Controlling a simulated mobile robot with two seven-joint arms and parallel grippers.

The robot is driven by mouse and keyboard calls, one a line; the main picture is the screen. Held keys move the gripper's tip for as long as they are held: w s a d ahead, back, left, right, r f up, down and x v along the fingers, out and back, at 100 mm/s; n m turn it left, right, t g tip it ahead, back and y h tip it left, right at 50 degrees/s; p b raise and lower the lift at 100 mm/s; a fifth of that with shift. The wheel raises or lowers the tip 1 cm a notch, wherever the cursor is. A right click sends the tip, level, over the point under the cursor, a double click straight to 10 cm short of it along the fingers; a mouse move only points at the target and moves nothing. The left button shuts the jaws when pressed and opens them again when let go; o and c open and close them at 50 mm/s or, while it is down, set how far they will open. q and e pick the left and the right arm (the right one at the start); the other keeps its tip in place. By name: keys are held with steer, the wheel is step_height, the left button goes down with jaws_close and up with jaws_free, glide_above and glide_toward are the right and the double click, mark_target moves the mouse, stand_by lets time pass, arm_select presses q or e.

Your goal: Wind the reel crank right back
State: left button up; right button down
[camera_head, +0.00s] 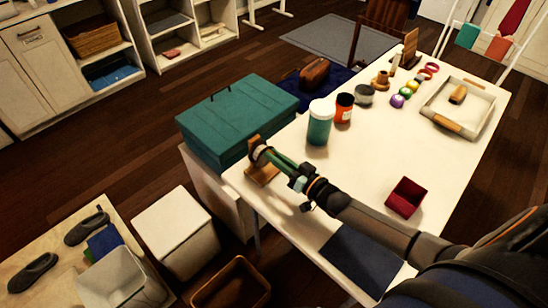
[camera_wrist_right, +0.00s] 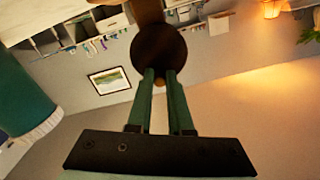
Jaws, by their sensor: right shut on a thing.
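The reel (camera_head: 258,155) stands on the table's left corner on a small wooden base, next to the teal toolbox. In the right wrist view its dark round disc (camera_wrist_right: 158,50) is straight ahead of the fingers. My right gripper (camera_head: 272,157), with green fingers, reaches it from the right. In the wrist view the right gripper (camera_wrist_right: 160,76) is shut on the small orange-brown crank knob (camera_wrist_right: 160,83), which shows between the fingers against the disc. The crank arm itself is mostly hidden. My left gripper is not in view.
The teal toolbox (camera_head: 235,115) stands close beyond the reel. A teal jar (camera_head: 319,124), an orange jar (camera_head: 343,108) and a red box (camera_head: 406,198) are on the white table (camera_head: 372,160). A tray (camera_head: 470,131) lies farther right. The table's middle is mostly clear.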

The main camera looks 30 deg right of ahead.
steer(key=m, duration=0.2)
steer(key=m+b, duration=0.1)
steer(key=m, duration=0.2)
steer(key=d+f+m+b, duration=0.1)
steer(key=m, duration=0.1)
steer(key=shift+w+d, duration=0.1)
steer(key=shift+w, duration=0.1)
steer(key=m+b, duration=0.1)
steer(key=m, duration=0.1)
steer(key=m+b, duration=0.1)
steer(key=m, duration=0.1)
steer(key=f+m+b, duration=0.1)
steer(key=m, duration=0.1)
steer(key=shift+w+d+m, duration=0.1)
steer(key=shift+d+m, duration=0.15)
steer(key=shift+m, duration=0.05)
steer(key=shift+m+b, duration=0.3)
steer(key=shift+m, duration=0.3)
steer(key=c, duration=0.8)
jaws_free()
steer(key=shift+c, duration=0.2)
